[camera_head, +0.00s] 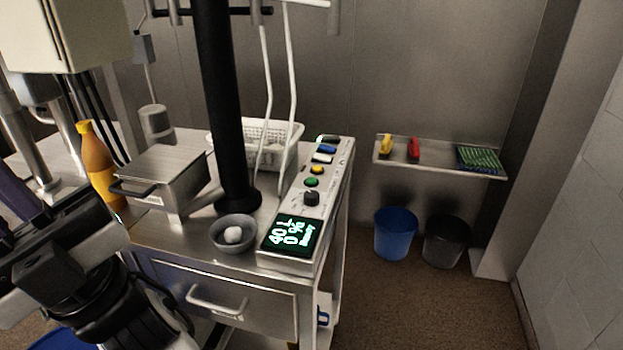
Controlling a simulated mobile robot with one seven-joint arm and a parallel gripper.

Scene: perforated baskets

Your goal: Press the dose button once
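A control panel (290,225) runs along the right edge of the metal cart. Its lit display (290,234) shows cyan text, with what looks like 40 and 0%. Behind the display are a dark knob (311,198), a green button (312,182), a yellow button (317,170), a white button (322,158) and a blue button (326,149). A dark control sits at the far end. Labels are too small to read, so I cannot tell which is the dose button. My gripper (52,268) is at the lower left, apart from the panel; its fingertips are not clear.
A grey bowl (217,243) with a white ball, a black column (222,110), a lidded metal box (160,175), an orange bottle (97,165) and a white perforated basket (291,131) crowd the cart. A wall shelf (436,167) and two bins stand right. Floor between is clear.

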